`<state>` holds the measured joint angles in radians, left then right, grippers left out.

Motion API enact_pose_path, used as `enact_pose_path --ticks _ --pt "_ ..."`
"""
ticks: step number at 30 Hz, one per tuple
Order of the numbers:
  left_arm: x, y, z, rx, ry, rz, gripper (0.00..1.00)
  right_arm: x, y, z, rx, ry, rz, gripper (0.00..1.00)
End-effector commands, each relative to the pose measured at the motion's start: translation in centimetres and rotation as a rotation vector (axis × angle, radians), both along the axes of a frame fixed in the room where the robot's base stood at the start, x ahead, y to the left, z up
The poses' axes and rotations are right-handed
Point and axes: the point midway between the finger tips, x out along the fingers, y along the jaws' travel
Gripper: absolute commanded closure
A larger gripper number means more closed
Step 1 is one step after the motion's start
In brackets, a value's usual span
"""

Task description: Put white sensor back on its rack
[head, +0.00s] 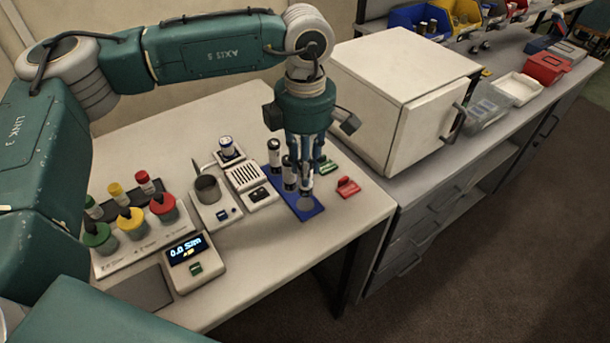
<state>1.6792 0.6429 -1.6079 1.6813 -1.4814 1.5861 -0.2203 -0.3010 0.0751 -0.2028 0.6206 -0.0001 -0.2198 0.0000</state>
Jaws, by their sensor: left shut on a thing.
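My left gripper (298,180) points down over the blue rack (316,212) on the table. It is shut on a small dark cylinder with a pale band (306,184), which I take to be the white sensor; the fingers partly hide it. Its lower end is close above or at a pale round spot (305,203) near the front of the rack; I cannot tell whether it touches. Similar cylinders stand behind it on the rack, one of them (274,156) at the back left. My right gripper is not in view.
A white box with a handle (405,95) stands close right of the gripper. A red piece (348,187) lies right of the rack. Left are a grey cup (207,188), a slotted white device (245,177), a display unit (192,260) and colored holders (131,222).

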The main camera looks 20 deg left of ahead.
Motion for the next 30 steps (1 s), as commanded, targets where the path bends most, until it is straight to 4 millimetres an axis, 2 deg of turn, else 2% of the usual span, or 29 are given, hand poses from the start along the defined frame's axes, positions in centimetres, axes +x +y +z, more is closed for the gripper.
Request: enact_pose_path --ticks 6,9,21,22,24,30 --pt "-0.1 0.0 -3.1 0.001 0.003 0.000 1.00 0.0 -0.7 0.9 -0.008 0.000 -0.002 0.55" --pt "-0.1 0.0 -3.9 0.002 0.002 0.000 1.00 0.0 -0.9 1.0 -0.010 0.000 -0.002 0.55" --pt "0.0 0.0 -4.6 0.000 0.001 0.000 1.00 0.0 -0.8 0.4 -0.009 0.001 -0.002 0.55" --pt "0.0 0.0 -4.4 0.001 0.001 0.000 0.70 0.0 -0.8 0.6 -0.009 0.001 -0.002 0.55" --pt "-0.1 0.0 -4.4 0.001 0.001 0.000 0.57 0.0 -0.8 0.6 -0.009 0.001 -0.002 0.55" --pt "-0.1 0.0 -4.4 0.001 0.001 0.000 0.57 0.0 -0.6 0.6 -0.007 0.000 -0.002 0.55"
